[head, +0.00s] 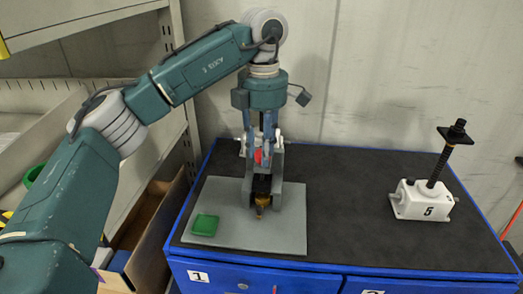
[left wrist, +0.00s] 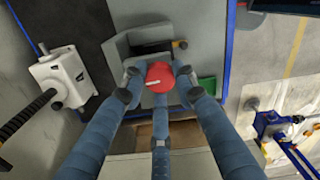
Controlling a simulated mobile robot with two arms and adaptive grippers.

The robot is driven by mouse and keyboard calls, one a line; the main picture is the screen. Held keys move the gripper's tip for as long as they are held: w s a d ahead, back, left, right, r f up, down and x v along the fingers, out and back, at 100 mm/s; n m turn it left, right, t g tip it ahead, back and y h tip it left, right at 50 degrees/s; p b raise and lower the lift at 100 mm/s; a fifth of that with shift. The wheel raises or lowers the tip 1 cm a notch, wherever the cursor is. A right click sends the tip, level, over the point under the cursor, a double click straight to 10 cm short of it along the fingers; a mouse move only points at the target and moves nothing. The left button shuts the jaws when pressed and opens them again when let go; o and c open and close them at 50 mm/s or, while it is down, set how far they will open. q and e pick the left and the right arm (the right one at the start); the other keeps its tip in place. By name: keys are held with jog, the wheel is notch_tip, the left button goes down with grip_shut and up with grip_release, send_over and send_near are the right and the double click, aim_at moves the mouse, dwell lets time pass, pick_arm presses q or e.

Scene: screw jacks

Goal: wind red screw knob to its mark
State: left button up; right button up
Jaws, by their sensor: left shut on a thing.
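The red screw knob (head: 258,155) sits at the top of a grey jack (head: 276,170) in the head view. In the left wrist view the round red knob (left wrist: 161,73) has a pale line on its top. My left gripper (head: 262,148) points down over the jack and is shut on the knob; its blue-grey fingers (left wrist: 160,88) close around the knob in the wrist view. The fingers partly hide the knob in the head view. Which mark the knob goes to, I cannot tell. My right gripper is not in view.
The jack stands on a grey plate (head: 215,236) with a green square (head: 205,225). A brass-coloured part (head: 262,204) shows at the jack's front. A white jack numbered 5 (head: 424,201) with a black screw stands right on the dark bench top (head: 350,230). Shelving is at left.

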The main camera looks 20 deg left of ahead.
pick_arm(q)
jog(key=n, duration=0.4)
jog(key=shift+d+f+n+b, duration=0.1)
jog(key=shift+f+n+b, duration=0.2)
jog(key=n, duration=0.3)
jog(key=shift+n, duration=0.3)
jog(key=n+b, duration=0.1)
jog(key=n, duration=0.6)
jog(key=shift+b, duration=0.4)
jog(key=n, duration=0.5)
jog(key=n+b, duration=0.1)
jog(key=n, duration=0.1)
jog(key=shift+a+n, duration=0.2)
jog(key=shift+n, duration=0.1)
jog(key=n, duration=0.4)
jog(key=shift+s+b, duration=0.1)
jog(key=shift+b, duration=0.2)
jog(key=shift+n, duration=1.8)
